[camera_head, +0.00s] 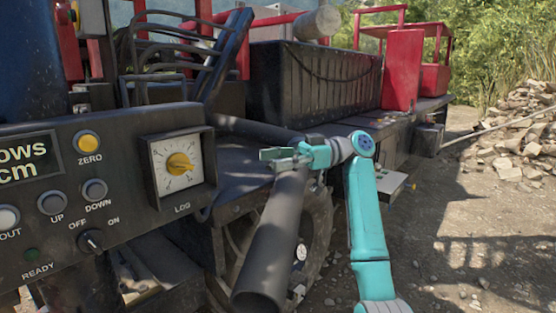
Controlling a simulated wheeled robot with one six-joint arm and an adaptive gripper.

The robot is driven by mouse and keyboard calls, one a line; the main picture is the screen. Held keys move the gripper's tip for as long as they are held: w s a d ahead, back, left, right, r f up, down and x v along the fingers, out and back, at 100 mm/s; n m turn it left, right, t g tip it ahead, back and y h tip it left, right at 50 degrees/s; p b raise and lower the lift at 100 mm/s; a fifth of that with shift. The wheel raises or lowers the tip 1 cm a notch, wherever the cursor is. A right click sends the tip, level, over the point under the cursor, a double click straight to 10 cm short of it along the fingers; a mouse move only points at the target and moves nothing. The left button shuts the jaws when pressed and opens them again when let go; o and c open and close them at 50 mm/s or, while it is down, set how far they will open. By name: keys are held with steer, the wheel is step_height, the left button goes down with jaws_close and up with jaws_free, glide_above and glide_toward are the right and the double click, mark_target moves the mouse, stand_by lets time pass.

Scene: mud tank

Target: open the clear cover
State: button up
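No clear cover can be made out for certain. A square framed dial (179,164) with a yellow knob is on the dark control panel (60,185) at the left, above the label LOG. Whether a transparent cover lies over its face is too hard to see. My gripper (266,155) is at the end of my teal arm, right of the dial and apart from it in the picture, pointing left. It appears above the upper end of a thick grey pipe. The fingers are small and seen from the side, so their opening is unclear. I see nothing held in them.
The panel also carries a yellow ZERO button (88,142), UP and DOWN buttons and an OFF/ON switch (92,241). The thick grey pipe (268,245) slants down beside a wheel (312,235). A dark ribbed tank (315,82) stands behind. Open dirt ground is at the right.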

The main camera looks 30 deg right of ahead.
steer(key=shift+d+f, duration=0.15)
steer(key=shift+d, duration=0.1)
stand_by(0.4)
steer(key=s+d, duration=0.2)
steer(key=d, duration=0.9)
steer(key=shift+d, duration=0.35)
